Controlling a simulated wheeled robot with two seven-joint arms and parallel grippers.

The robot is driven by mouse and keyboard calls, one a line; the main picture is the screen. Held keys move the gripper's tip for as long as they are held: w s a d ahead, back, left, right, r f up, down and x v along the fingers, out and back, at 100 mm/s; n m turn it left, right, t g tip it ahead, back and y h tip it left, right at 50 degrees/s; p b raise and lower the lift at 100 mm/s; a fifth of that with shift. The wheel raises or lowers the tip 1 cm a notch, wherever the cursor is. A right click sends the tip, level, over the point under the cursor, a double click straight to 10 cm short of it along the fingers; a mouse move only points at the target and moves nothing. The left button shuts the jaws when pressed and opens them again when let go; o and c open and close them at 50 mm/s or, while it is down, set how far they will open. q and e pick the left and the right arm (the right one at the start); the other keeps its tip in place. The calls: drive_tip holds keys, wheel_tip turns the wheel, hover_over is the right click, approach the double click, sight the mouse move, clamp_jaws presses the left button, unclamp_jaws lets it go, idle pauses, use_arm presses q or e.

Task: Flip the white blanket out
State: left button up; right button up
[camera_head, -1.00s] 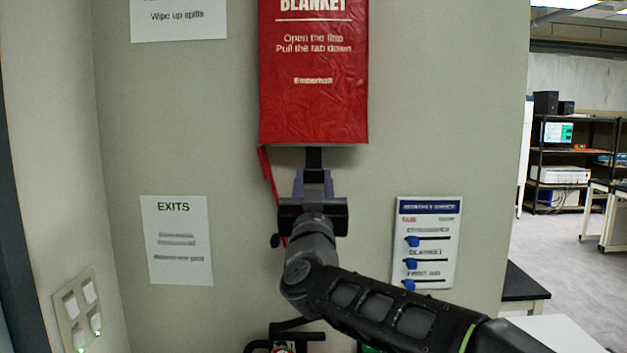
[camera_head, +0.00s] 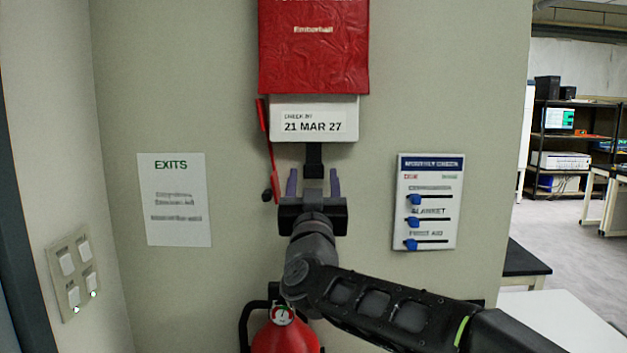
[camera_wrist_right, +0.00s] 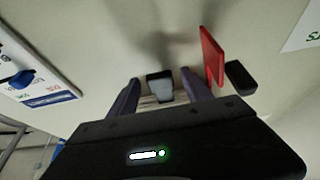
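The red blanket pouch (camera_head: 313,55) hangs on the wall at the top of the head view; its top is cut off. A white block of folded blanket (camera_head: 316,108), marked "21 MAR 27", sticks out below it. A black tab (camera_head: 313,155) hangs from the blanket's lower edge and shows in the right wrist view (camera_wrist_right: 160,86). My right gripper (camera_head: 314,180) is open just below the blanket, its purple fingers apart on either side of the tab's lower end; the wrist view shows gaps on both sides. My left gripper is not in view.
A red strip (camera_head: 268,140) with a black end hangs just left of the tab. A red extinguisher (camera_head: 284,335) stands below my right arm. A slider board (camera_head: 428,200) is on the wall at right, an EXITS sheet (camera_head: 175,222) at left.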

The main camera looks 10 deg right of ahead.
drive_tip(key=b+v, duration=0.2)
drive_tip(key=v, duration=0.6)
idle(0.5)
